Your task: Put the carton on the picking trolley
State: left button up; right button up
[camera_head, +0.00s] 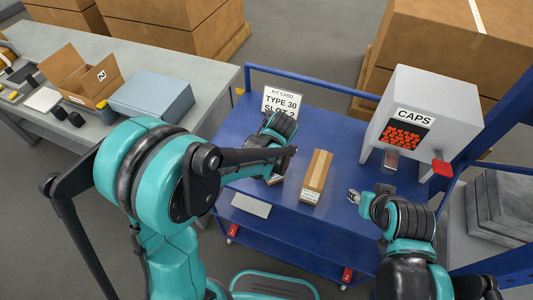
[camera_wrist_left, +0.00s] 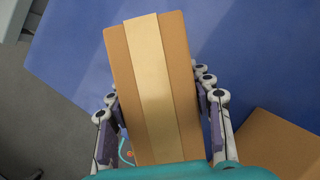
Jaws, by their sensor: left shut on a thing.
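A brown carton with a pale tape strip (camera_wrist_left: 152,80) is between the fingers of my left gripper (camera_wrist_left: 158,90), which is shut on it. In the head view my left gripper (camera_head: 276,168) is over the left part of the blue picking trolley (camera_head: 240,185), and my arm hides most of the held carton. I cannot tell whether the carton touches the trolley top. A second taped carton (camera_head: 317,175) lies on the trolley just right of this gripper. My right gripper (camera_head: 355,196) is over the trolley's right part, with no carton seen in it; its fingers are too small to read.
A kit card (camera_head: 282,101) stands at the trolley's back edge. A grey caps dispenser (camera_head: 425,100) stands at its right end. A grey bench (camera_head: 35,45) at left holds an open box (camera_head: 78,78) and a blue-grey case (camera_head: 152,95). Trolley top near the back middle is clear.

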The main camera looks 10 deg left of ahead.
pick_arm(q)
jog(key=o, duration=0.9)
jog(key=shift+f, duration=0.15)
jog(key=o, duration=0.4)
jog(key=shift+o, duration=0.2)
